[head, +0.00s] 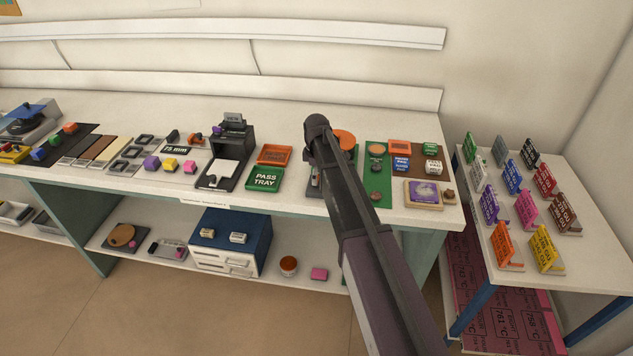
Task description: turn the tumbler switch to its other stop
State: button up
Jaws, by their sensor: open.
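I cannot make out the tumbler switch for certain. A small grey item (313,183) shows at the left edge of my arm on the bench, mostly hidden behind the arm, and I cannot tell what it is. My dark arm rises from the bottom of the head view and ends in a rounded joint over the bench. My gripper does not show; the arm may hide it.
The white bench (300,200) carries a green pass tray (265,178), an orange tray (274,155), a black device (232,146) and a green mat (377,188). A side table (515,255) at right holds several coloured signs. A blue-topped cabinet (232,230) stands below.

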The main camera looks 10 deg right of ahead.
jog(key=shift+f, duration=0.45)
jog(key=shift+c, duration=0.2)
jog(key=c, duration=1.1)
